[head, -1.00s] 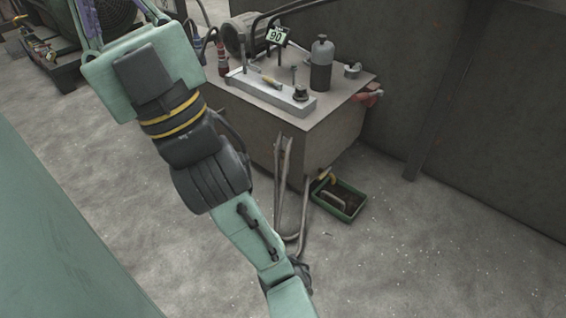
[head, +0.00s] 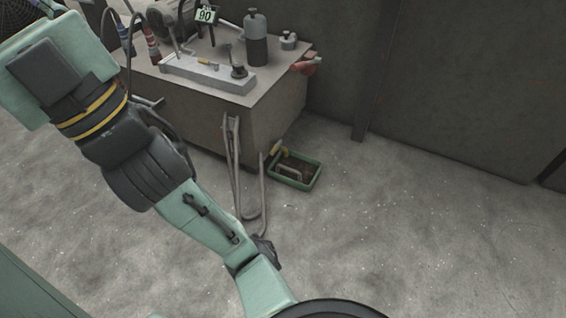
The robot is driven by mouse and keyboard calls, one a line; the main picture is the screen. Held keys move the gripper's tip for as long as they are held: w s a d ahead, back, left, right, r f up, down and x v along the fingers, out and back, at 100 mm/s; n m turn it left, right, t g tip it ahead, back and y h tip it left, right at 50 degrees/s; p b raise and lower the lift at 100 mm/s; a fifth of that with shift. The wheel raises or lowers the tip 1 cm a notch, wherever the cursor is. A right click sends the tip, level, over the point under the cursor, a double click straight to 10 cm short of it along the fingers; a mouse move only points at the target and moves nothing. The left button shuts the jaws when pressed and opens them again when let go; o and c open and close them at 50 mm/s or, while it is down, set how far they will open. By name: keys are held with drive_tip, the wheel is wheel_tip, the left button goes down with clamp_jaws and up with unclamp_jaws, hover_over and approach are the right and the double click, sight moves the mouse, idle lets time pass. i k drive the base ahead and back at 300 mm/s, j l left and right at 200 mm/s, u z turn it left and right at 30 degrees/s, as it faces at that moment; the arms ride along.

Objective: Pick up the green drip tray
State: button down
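The green drip tray (head: 314,182) is a small rectangular tray with a green rim and a dark inside. It sits on the concrete floor at the right front foot of the metal cabinet. A pale handle-like piece and a yellowish piece show in or over it; I cannot tell whether they belong to the tray. My arm runs from the upper left to the bottom middle of the head view, left of and nearer than the tray. My gripper is not in view.
The metal cabinet (head: 222,124) stands behind the tray, with a bottle (head: 256,45) and tools on top. Bent metal pipes (head: 236,170) stand just left of the tray. A dark wall (head: 460,90) closes off the back right. The floor right of the tray is clear.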

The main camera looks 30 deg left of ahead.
sight(295, 166)
drive_tip(key=i+l+u, duration=0.1)
drive_tip(key=i+l, duration=0.55)
drive_tip(key=l, duration=0.15)
